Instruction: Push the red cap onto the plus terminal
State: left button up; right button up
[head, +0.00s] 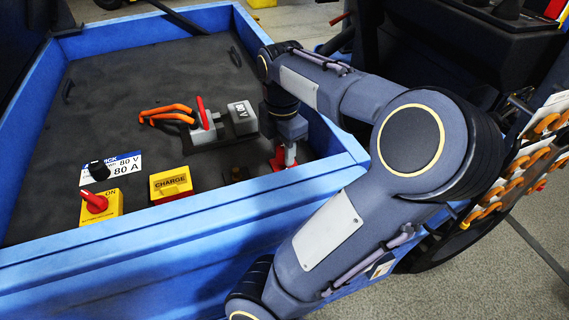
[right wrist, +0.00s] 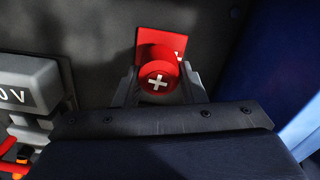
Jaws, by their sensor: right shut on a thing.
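My right gripper (right wrist: 158,88) is shut on the red cap (right wrist: 158,82), a round red piece with a white plus on its top face. A flat red square plate (right wrist: 163,38) with a small white mark lies beyond the cap in the right wrist view. The plus terminal itself is not visible; I cannot tell whether the cap touches it. In the head view, my right gripper (head: 288,155) points down near the blue tray's right front corner. Red shows beside its fingers, but cap and plate are hard to separate there. My left gripper is not in view.
A blue-walled tray (head: 200,240) surrounds the dark floor. Left of my gripper are a grey 80 V connector (head: 241,118), orange handles (head: 165,114), a yellow CHARGE box (head: 171,185), a red switch (head: 94,201) and a black knob (head: 98,170). The tray's right wall is close.

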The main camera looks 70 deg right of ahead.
jog(key=shift+f+b, duration=0.75)
jog(key=shift+f, duration=0.2)
jog(key=o, duration=0.7)
jog(key=shift+o, duration=0.2)
jog(key=shift+r, duration=0.1)
notch_tip(320, 180, up, 8)
jog(key=shift+f+p, duration=0.15)
jog(key=shift+p, duration=0.85)
